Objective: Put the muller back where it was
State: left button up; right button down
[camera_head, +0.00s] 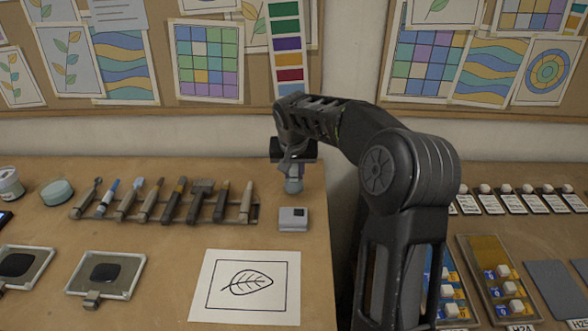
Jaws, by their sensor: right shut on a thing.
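My right gripper (293,160) reaches in from the right and is shut on the muller (293,184), a small grey-blue piece that shows just below the fingers. The gripper hides the muller's upper part. The muller is near the back right of the left table (180,235), to the right of the tool rack. I cannot tell whether its base touches the table. My left gripper is not in view.
A rack (160,212) of several brushes and tools lies to the left. Two framed slabs (105,273) with dark patches and a leaf drawing (247,287) lie nearer. A gap separates the right table (510,240).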

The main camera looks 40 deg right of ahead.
aim_at(294, 169)
jog(key=shift+f+b, duration=0.45)
jog(key=shift+f, duration=0.55)
jog(key=shift+f+b, duration=0.55)
jog(key=shift+b, duration=0.1)
dwell(0.8)
jog(key=c, duration=1.2)
grip_release()
jog(key=shift+o, duration=0.2)
jog(key=shift+b+v, duration=0.35)
jog(key=shift+v, duration=3.6)
